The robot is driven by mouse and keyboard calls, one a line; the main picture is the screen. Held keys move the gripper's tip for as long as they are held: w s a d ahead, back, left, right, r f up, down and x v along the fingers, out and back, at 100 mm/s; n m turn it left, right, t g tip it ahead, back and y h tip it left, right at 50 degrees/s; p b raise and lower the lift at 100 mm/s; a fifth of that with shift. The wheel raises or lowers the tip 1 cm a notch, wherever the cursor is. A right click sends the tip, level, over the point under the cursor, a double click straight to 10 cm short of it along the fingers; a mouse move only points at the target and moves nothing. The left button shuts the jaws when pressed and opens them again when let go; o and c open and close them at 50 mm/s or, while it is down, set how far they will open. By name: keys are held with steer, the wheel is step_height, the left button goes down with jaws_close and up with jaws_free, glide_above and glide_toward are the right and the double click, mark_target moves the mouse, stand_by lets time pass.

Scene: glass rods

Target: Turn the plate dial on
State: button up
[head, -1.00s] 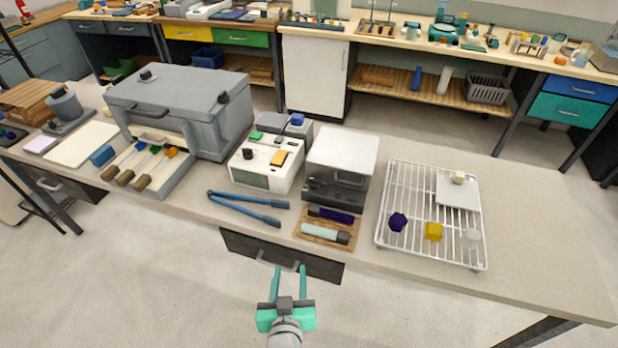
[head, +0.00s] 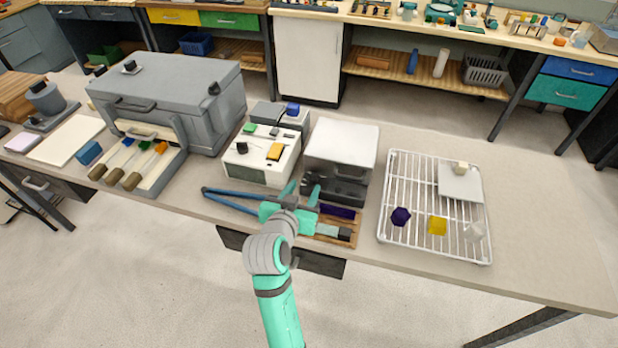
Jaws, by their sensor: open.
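A white box-shaped unit (head: 246,172) stands on the bench, with a black knob (head: 242,147), a green block (head: 249,128) and a yellow-orange block (head: 275,151) on its top. I cannot tell for sure that the black knob is the plate dial. A grey unit behind it carries a blue knob (head: 293,108). My gripper (head: 302,185) is open with nothing seen between its fingers. It is over the bench in front of the white unit and the silver-topped box, to the right of and nearer than the black knob, apart from it.
A silver-topped box (head: 342,142) stands right of the white unit. Blue tongs (head: 232,203) lie in front, partly behind my gripper. A wooden tray (head: 349,230) holds two cylinders. A white wire rack (head: 385,200) is at right, a large grey box (head: 160,95) at left.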

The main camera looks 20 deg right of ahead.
mark_target(312, 175)
steer(key=x, duration=0.6)
steer(key=shift+w+d+f, duration=0.1)
steer(key=shift+w+d, duration=0.05)
steer(key=shift+d, duration=0.2)
steer(key=shift+w+d+f, duration=0.1)
steer(key=shift+w+f, duration=0.05)
steer(key=shift+w, duration=0.2)
steer(key=c, duration=1.1)
